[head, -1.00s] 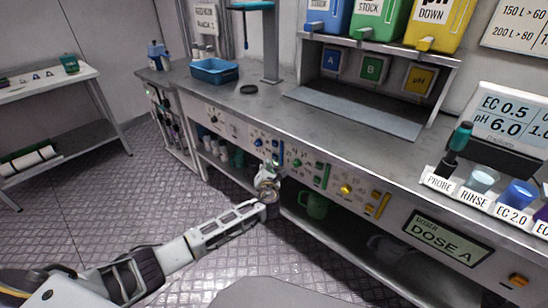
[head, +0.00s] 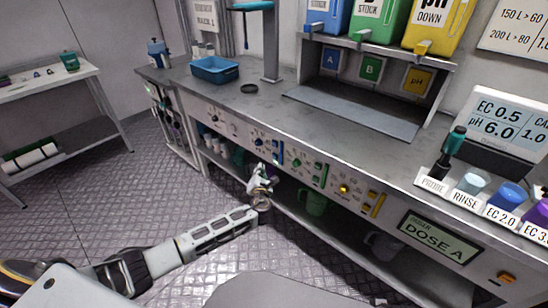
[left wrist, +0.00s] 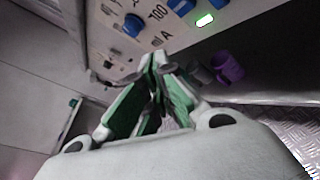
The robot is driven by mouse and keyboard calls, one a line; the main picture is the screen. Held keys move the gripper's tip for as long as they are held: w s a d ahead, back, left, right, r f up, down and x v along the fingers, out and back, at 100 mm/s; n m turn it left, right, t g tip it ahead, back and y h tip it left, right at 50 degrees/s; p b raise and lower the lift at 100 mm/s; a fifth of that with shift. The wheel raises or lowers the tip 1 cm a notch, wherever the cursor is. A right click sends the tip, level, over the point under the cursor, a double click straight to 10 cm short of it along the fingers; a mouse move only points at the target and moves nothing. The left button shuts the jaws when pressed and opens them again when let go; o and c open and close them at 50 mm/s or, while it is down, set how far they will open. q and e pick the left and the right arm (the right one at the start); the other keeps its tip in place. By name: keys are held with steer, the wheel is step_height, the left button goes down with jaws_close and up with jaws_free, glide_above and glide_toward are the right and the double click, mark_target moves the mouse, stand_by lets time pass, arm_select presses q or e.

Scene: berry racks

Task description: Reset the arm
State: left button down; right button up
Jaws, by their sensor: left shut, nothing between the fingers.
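My left arm comes in from the lower left of the head view. Its left gripper (head: 262,182) is in front of the dosing bench, near the front panel's knobs. In the left wrist view the gripper (left wrist: 158,62) has its green-lined fingers together, shut and empty. Blue knobs (left wrist: 133,25) on the panel lie just beyond the fingertips. My right gripper is not seen in either view.
The bench (head: 300,120) runs along the wall, with a blue tray (head: 214,70) on top. A green jug (head: 313,201) and a grey jug (head: 382,245) stand on its lower shelf. A side table (head: 50,85) stands far left. The floor between is clear.

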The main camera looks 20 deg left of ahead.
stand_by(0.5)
